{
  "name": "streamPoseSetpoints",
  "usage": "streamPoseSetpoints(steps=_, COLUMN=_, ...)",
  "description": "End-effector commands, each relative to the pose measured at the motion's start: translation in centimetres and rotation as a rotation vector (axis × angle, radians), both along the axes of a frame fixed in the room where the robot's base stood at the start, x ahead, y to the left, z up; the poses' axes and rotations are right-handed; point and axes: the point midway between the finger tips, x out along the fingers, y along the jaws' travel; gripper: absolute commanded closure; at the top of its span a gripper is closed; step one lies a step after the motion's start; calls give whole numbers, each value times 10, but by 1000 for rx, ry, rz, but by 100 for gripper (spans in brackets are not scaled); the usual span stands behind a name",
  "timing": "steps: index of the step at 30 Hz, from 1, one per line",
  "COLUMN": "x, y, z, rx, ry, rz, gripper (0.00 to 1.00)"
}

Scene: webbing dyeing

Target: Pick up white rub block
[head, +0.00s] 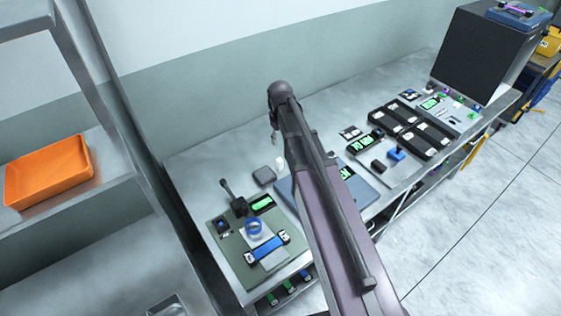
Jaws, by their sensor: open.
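I cannot pick out the white rub block for certain. A small whitish object (280,162) stands on the metal bench just left of my arm, partly hidden by it, and may be the block. A grey rounded square piece (263,176) lies beside it. My arm crosses the middle of the view and reaches up over the bench. My gripper does not show clearly; it is hidden behind or beyond the arm's far end.
On the metal bench (190,160), a green mat (225,250) holds a blue ring (254,228) and a blue bar (267,248). A blue-grey plate (365,190) lies under my arm. Black trays (392,117) and a dark box (478,55) stand right. An orange tray (48,172) sits on the left shelf.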

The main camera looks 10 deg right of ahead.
Motion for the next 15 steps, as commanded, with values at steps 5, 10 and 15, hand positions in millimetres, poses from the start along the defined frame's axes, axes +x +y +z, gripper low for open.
streamPoseSetpoints(steps=5, x=0, y=-2, z=0, rx=0, ry=0, rz=-4, gripper=49)
streamPoseSetpoints(steps=10, x=0, y=-3, z=-2, rx=0, ry=0, rz=-5, gripper=49)
streamPoseSetpoints(steps=15, x=0, y=-4, z=-10, rx=0, ry=0, rz=-6, gripper=49)
